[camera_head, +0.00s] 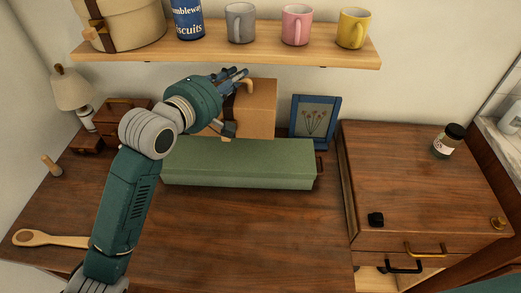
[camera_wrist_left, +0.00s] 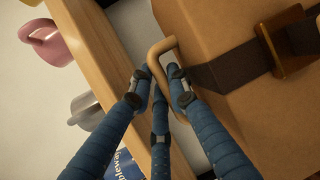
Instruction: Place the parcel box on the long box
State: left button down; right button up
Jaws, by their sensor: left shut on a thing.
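The parcel box (camera_head: 257,110) is a tan carton with a dark strap and a tan loop handle. In the head view it is over the back part of the long box (camera_head: 240,163), a green box lying lengthwise on the wooden surface. I cannot tell whether the two touch. My left gripper (camera_head: 240,82) is shut on the parcel box's handle. In the left wrist view the fingers (camera_wrist_left: 160,82) close around the handle, with the parcel box (camera_wrist_left: 240,45) to the right. My right gripper is not in view.
A wooden shelf (camera_head: 230,52) with a grey mug (camera_head: 240,22), a pink mug (camera_head: 296,25), a yellow mug (camera_head: 353,28) and a biscuit tin (camera_head: 188,20) runs close above my left gripper. A blue picture frame (camera_head: 315,117) stands right of the parcel box. The front surface is mostly clear.

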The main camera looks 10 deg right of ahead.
aim_at(235, 97)
pick_arm(q)
notch_tip(235, 97, down, 6)
jog(key=shift+w+a+r, duration=0.1)
notch_tip(235, 97, down, 4)
jog(key=shift+r, duration=0.1)
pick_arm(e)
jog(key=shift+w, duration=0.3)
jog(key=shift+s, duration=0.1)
pick_arm(q)
jog(key=c, duration=1.7)
grip_release()
jog(key=shift+f, duration=0.35)
jog(key=shift+o, duration=0.2)
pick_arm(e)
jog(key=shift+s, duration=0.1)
